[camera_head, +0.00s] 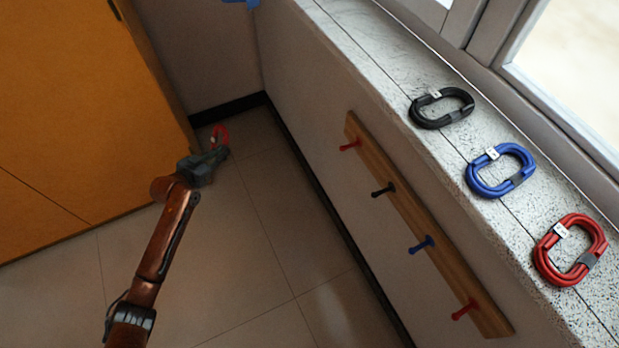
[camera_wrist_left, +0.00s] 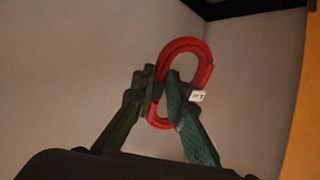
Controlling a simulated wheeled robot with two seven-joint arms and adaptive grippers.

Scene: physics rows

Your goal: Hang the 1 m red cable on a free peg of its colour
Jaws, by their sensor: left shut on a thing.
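A coiled red cable (camera_head: 219,133) is held by my left gripper (camera_head: 216,153) near the orange cabinet. In the left wrist view the red cable (camera_wrist_left: 207,60) is a long loop standing up between the fingers of my left gripper (camera_wrist_left: 166,100), which are shut on its lower part. Its white tag is too small to read surely. A second red coil (camera_head: 598,240) lies on the sill. The wooden peg board (camera_head: 405,205) has an upper red peg (camera_head: 349,146) and a lower red peg (camera_head: 464,311), both bare. My right gripper is not in view.
A black peg (camera_head: 383,190) and a blue peg (camera_head: 422,244) sit between the red ones, bare. A black coil (camera_head: 427,99) and a blue coil (camera_head: 472,181) lie on the speckled sill (camera_head: 375,45). An orange cabinet (camera_head: 80,110) stands left. The floor (camera_head: 240,240) before the board is clear.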

